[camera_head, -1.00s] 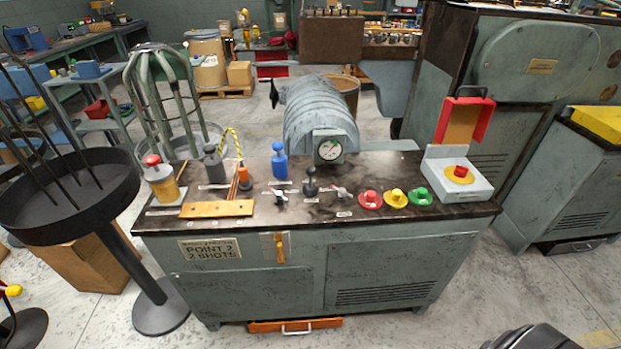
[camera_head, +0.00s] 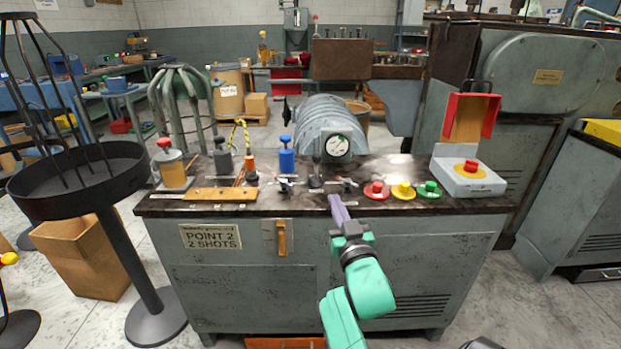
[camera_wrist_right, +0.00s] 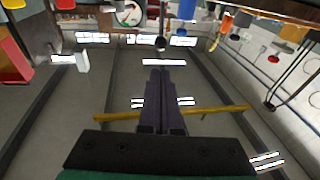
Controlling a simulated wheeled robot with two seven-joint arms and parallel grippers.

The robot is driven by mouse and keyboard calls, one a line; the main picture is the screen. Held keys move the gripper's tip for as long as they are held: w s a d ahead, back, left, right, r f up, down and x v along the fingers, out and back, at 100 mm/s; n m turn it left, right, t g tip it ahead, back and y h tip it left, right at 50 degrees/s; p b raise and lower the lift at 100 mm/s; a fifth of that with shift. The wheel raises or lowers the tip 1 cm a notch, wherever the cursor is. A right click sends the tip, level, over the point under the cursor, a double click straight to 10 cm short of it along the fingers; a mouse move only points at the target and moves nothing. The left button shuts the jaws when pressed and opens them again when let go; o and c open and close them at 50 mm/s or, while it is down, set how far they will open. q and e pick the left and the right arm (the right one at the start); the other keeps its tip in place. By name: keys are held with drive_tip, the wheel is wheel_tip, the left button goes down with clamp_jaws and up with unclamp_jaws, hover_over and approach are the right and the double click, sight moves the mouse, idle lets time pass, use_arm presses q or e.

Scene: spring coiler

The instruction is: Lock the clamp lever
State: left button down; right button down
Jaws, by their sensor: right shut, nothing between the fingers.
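I cannot tell for certain which part is the clamp lever. Small levers, one left (camera_head: 284,185) and one right (camera_head: 347,184), stand on the console top on either side of a black-knobbed lever (camera_head: 316,174). An orange handle (camera_head: 282,238) hangs upright on the console's front plate. My right gripper (camera_head: 336,201) is shut and empty, its purple fingers pointing up at the console's front edge, below the right small lever. In the right wrist view its closed fingers (camera_wrist_right: 158,78) point toward the console controls, apart from the black knob (camera_wrist_right: 160,43). My left gripper is not in view.
Red (camera_head: 376,190), yellow (camera_head: 402,190) and green (camera_head: 429,189) buttons line the console's right side, near an open red-lidded box (camera_head: 468,178). A black round stand (camera_head: 80,182) is at left.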

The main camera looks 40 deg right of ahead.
sight(318, 161)
drive_tip(key=p+x, duration=0.1)
drive_tip(key=x, duration=1.3)
drive_tip(key=shift+w+d+f, duration=0.1)
drive_tip(key=shift+f, duration=0.05)
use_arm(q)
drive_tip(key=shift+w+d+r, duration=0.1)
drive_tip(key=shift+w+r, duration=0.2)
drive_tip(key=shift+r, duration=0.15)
